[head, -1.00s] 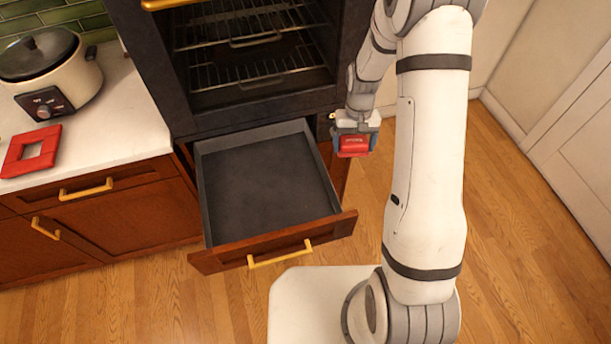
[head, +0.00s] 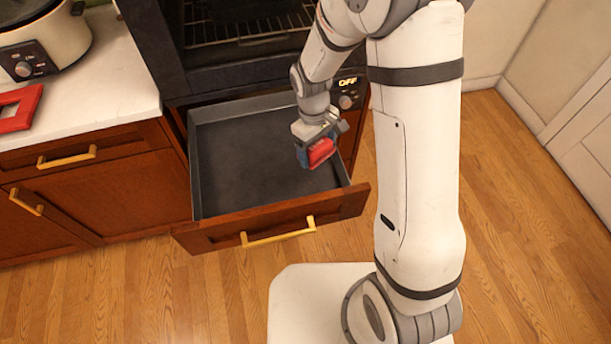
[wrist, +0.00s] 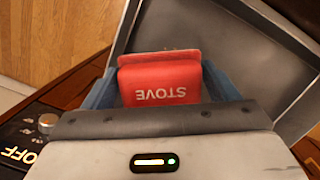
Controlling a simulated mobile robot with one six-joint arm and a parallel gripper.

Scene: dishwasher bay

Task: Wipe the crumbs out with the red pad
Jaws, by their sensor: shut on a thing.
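My gripper (head: 318,148) is shut on the red pad (head: 321,153). In the wrist view the red pad (wrist: 160,80) sits between the two blue fingers and carries the word "STOVE", upside down. The gripper is over the right side of the open drawer (head: 195,165), which has a dark grey inside and a wooden front. I cannot tell whether the pad touches the drawer floor. No crumbs can be made out clearly on the drawer floor in the head view; a few faint specks may show behind the pad in the wrist view.
The oven (head: 240,55) stands above the drawer, with a control panel (head: 347,90) reading "OFF" close behind my arm. A counter at left holds a cooker (head: 45,45) and a red square frame (head: 18,108).

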